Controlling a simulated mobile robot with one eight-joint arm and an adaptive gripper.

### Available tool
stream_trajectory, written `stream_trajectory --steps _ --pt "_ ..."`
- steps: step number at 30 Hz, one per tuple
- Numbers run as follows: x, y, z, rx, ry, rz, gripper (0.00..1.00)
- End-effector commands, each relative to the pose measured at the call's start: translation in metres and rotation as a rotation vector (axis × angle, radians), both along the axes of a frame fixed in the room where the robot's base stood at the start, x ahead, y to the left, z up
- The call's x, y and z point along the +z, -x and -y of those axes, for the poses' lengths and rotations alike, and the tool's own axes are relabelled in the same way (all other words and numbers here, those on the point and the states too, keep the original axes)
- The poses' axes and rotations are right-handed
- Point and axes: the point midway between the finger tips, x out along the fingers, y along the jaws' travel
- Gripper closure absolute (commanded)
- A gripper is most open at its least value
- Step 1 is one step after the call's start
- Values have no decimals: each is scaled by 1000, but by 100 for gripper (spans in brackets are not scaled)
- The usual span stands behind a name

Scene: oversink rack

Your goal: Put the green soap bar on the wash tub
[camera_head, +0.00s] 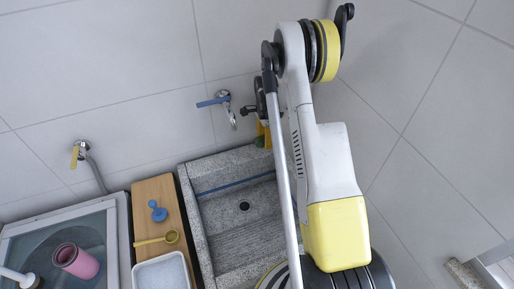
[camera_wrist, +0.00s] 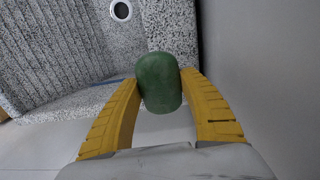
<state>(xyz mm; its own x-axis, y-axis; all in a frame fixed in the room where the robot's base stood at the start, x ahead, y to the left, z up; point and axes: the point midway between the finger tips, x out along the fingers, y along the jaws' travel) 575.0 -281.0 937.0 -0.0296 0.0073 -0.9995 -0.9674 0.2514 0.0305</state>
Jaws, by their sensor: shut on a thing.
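The green soap bar (camera_wrist: 158,82) is held between the two yellow fingers of my gripper (camera_wrist: 161,84) in the wrist view. In the head view, the soap bar (camera_head: 259,142) shows as a small green patch below my gripper (camera_head: 264,132), partly hidden by my arm. The wash tub (camera_head: 196,215) is a grey speckled stone basin with a ribbed slope and a dark drain. The soap is at the tub's back right corner, close to the wall. The tub (camera_wrist: 60,58) fills the upper left of the wrist view. Whether the soap touches its rim is unclear.
A wooden board (camera_head: 153,190) left of the tub bears a blue stopper-like item (camera_head: 157,211), a yellow scoop (camera_head: 160,239) and a white tray (camera_head: 162,272). A glass-topped washer (camera_head: 40,237) bears a pink cup (camera_head: 76,261). A blue-handled tap (camera_head: 222,101) is on the back wall.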

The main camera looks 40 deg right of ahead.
Motion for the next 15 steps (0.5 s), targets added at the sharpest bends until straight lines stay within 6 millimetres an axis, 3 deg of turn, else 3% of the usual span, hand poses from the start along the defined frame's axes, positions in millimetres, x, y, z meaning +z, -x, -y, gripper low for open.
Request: stream_trajectory --steps 6,10,15 --pt "-15 -23 -8 0 0 0 84" --pt "-25 -24 -8 0 0 0 84" --pt "-51 -24 -8 0 0 0 84"
